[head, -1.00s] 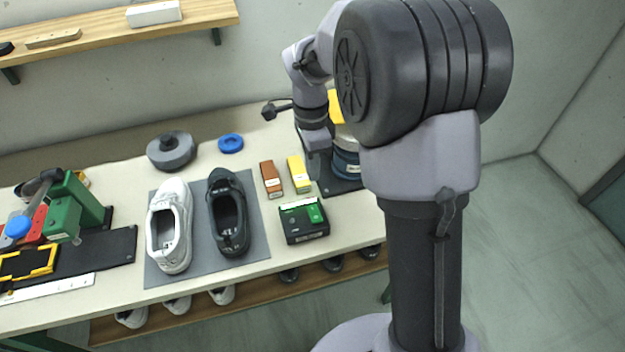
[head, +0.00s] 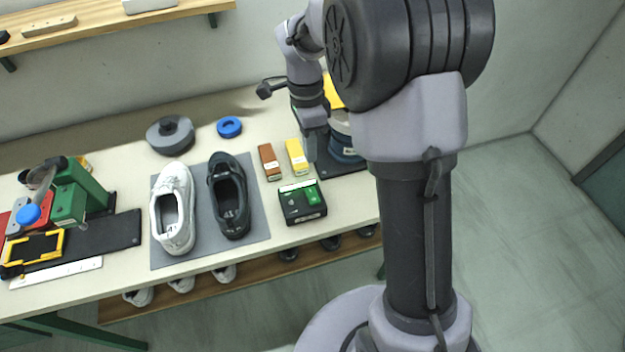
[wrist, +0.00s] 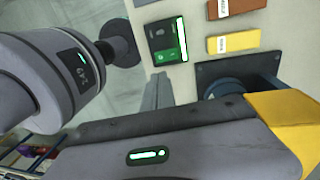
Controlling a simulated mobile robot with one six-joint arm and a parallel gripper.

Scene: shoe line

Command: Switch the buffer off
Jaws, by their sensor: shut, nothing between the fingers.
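A black control box (head: 290,214) with a green rocker (head: 312,195) and a pale label strip stands near the bench's front edge, right of the shoe mat. The wrist view shows the box (wrist: 159,52) at top centre, its green face and a bright strip facing up. The buffer (head: 345,150), with a dark blue drum and yellow part on a black base plate, stands behind my gripper, partly hidden by my arm. My gripper (head: 311,156) is shut and empty, above the bench behind the box. In the wrist view its fingers (wrist: 157,92) lie just below the box, apart from it.
A brown box (head: 269,163) and a yellow box (head: 297,157) stand just behind the control box. A white shoe (head: 172,232) and a black shoe (head: 229,200) lie on a grey mat (head: 258,222) to the left. A green press (head: 72,200) stands far left.

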